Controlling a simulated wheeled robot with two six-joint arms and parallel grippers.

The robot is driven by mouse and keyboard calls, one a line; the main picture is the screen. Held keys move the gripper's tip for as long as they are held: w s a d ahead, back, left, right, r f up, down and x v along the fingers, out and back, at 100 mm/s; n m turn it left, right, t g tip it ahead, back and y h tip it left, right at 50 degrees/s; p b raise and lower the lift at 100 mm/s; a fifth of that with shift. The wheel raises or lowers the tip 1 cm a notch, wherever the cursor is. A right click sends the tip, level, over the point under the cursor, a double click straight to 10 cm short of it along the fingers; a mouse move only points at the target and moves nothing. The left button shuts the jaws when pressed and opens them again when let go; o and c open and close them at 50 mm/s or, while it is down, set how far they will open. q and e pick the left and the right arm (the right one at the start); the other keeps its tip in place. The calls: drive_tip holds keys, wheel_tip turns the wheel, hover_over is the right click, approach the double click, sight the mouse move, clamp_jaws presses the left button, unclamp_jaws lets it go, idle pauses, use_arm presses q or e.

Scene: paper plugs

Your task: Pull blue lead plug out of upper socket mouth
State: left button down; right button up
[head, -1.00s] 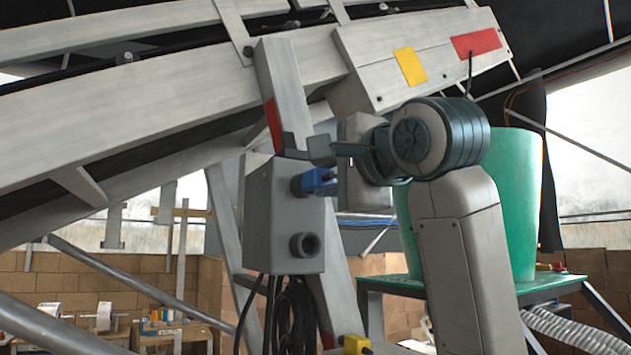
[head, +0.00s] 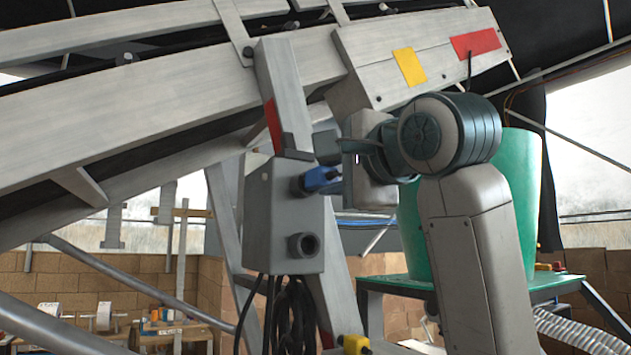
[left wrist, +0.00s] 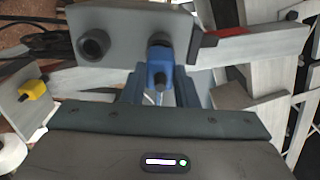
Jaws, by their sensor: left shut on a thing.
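The blue lead plug (head: 322,180) is at the upper socket mouth (head: 298,185) on the grey socket box (head: 270,215). It leans a little. In the left wrist view the blue plug (left wrist: 159,74) lies between my fingers, its far end against the dark ring of the upper mouth (left wrist: 160,44). I cannot tell how deep it sits. My left gripper (head: 328,160) reaches in from the right and is shut on the plug; it also shows in the left wrist view (left wrist: 160,88). The lower socket mouth (head: 303,245) is empty. My right gripper is not in view.
A slanting grey beam (head: 280,95) stands just behind and above the box. Black cables (head: 290,310) hang below it. A yellow plug (head: 354,345) is low on the post. A green bin (head: 520,200) stands on a table at right.

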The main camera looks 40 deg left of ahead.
use_arm(q)
drive_tip(key=shift+s+d, duration=0.25)
drive_tip(key=shift+d, duration=0.4)
drive_tip(key=shift+s+d, duration=0.1)
drive_tip(key=shift+d, duration=0.15)
drive_tip(key=shift+s+d, duration=0.2)
drive_tip(key=shift+d, duration=0.15)
